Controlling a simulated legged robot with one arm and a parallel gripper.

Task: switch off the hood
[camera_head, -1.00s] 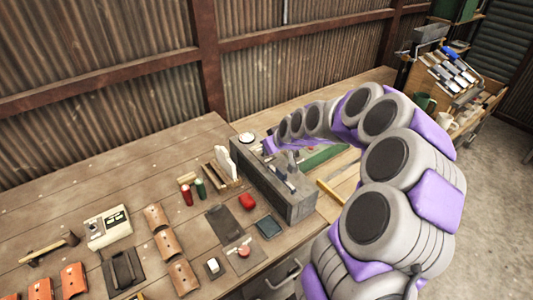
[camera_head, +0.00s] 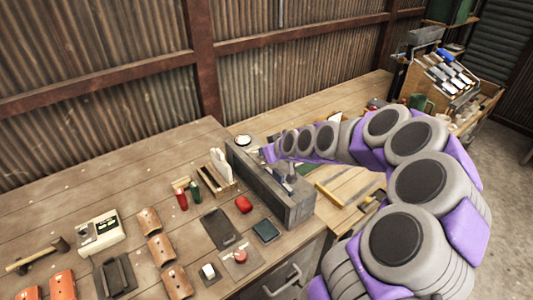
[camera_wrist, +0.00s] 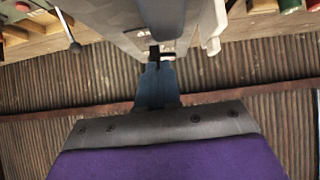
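I cannot pick out a hood with certainty. A long grey box-like panel (camera_head: 298,213) stands upright on the wooden bench, and the end of my arm is at its far side. My gripper (camera_head: 288,172) is close to the panel's top edge, partly hidden, and I cannot tell whether they touch. In the wrist view a narrow blue-grey part of my gripper (camera_wrist: 158,85) points to a grey surface with a small dark fitting (camera_wrist: 155,56). The finger gap does not show clearly. A red button on a plate (camera_head: 240,256) and a small white switch (camera_head: 208,271) sit at the bench front.
The bench (camera_head: 150,175) also holds a beige device (camera_head: 100,232), curved orange-brown pieces (camera_head: 161,250), a red object (camera_head: 243,204) and a dark square (camera_head: 266,230). A corrugated wall (camera_head: 90,60) stands behind. A tool rack (camera_head: 450,72) is at the right.

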